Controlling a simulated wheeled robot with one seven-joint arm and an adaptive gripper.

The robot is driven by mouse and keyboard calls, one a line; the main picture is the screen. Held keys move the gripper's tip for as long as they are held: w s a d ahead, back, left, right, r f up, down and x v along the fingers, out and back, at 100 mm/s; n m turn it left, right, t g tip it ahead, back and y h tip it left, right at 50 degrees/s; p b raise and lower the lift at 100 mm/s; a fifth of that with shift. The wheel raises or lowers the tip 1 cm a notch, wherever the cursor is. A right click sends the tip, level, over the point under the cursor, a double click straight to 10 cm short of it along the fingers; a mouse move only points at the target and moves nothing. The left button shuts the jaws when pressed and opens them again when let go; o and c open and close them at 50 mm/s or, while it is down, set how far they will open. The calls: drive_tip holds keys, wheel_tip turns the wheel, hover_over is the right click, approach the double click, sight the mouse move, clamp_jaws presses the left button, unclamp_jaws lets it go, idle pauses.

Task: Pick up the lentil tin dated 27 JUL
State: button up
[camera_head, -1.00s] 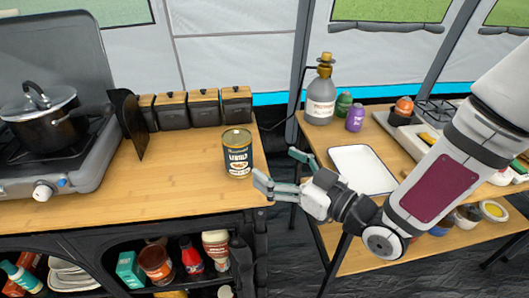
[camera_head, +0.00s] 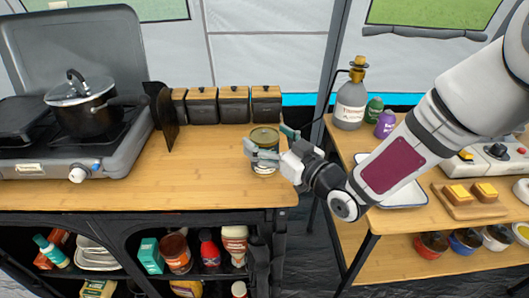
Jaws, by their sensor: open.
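One tin (camera_head: 264,135) stands upright near the right end of the left wooden counter. In the earlier frame its dark label seems to read lentils; now the gripper covers most of the label, and no date can be read. My gripper (camera_head: 264,148) is open at the tin, with one finger in front of it and the other at its far right side. I cannot tell whether the fingers touch it.
Several dark canisters with wooden lids (camera_head: 233,104) stand behind the tin. A stove (camera_head: 75,90) with a lidded pot (camera_head: 82,104) is at left. A gap separates the counter from the right table, which holds a grey bottle (camera_head: 350,104) and a white tray (camera_head: 405,195). Bare counter (camera_head: 205,170) lies left of the tin.

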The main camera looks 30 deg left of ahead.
drive_tip(key=shift+w+a, duration=0.25)
drive_tip(key=shift+a, duration=0.35)
clamp_jaws()
drive_tip(key=shift+r, duration=0.2)
drive_tip(key=shift+r, duration=0.65)
wheel_tip(320, 180, up, 2)
drive_tip(key=shift+r, duration=0.1)
drive_tip(key=s+d+p, duration=0.2)
drive_tip(key=s+p, duration=0.1)
drive_tip(key=s, duration=0.4)
drive_tip(key=s+d+r+p, duration=0.1)
drive_tip(key=s+d+p, duration=0.1)
drive_tip(key=s, duration=0.6)
drive_tip(key=shift+s+r+p, duration=0.15)
drive_tip(key=shift+s+p, duration=0.05)
drive_tip(key=shift+p, duration=0.45)
